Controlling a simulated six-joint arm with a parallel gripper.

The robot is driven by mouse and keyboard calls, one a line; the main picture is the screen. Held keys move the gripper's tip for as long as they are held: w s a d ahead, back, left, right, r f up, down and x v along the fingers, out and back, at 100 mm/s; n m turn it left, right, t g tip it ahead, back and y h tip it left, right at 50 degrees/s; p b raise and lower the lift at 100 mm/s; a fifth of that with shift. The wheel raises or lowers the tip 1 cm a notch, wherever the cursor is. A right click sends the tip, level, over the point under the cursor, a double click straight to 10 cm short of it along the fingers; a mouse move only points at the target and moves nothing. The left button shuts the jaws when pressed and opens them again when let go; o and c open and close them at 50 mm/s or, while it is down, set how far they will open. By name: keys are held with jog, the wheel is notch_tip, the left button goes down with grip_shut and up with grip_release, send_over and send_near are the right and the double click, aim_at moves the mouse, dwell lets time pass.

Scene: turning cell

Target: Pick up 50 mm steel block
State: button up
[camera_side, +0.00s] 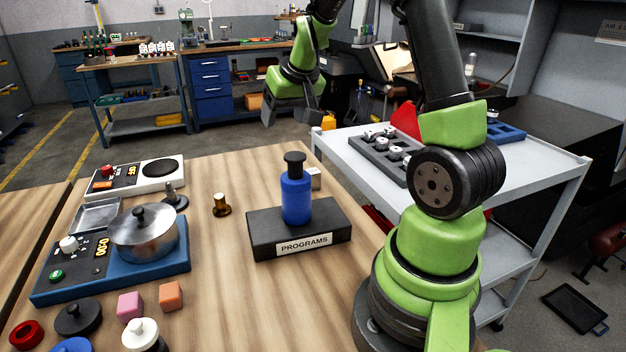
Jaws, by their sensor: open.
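Several small metal pieces (386,146) sit in a dark tray (364,155) on the grey cart. My gripper (292,114) is open and empty, raised in the air beyond the table's far edge, up and left of the pale block and apart from it.
A blue bottle (296,197) stands on the PROGRAMS box (267,242). Pink (130,306) and orange (171,296) cubes lie in front.

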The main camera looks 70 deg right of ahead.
jog(key=m+g, duration=0.1)
jog(key=g, duration=0.1)
send_near(313, 171)
jog(key=f, duration=0.2)
jog(key=shift+h, duration=0.4)
jog(key=x, duration=0.4)
jog(key=shift+w+d+f, duration=0.1)
jog(key=shift+d+f, duration=0.05)
jog(key=shift+d, duration=0.1)
jog(key=shift+w+a+x, duration=0.1)
jog(key=shift+w+x, duration=0.05)
jog(key=shift+x, duration=1.25)
jog(key=shift+w+a+x, duration=0.1)
jog(key=shift+a+x, duration=0.05)
jog(key=shift+x, duration=1.25)
grip_shut()
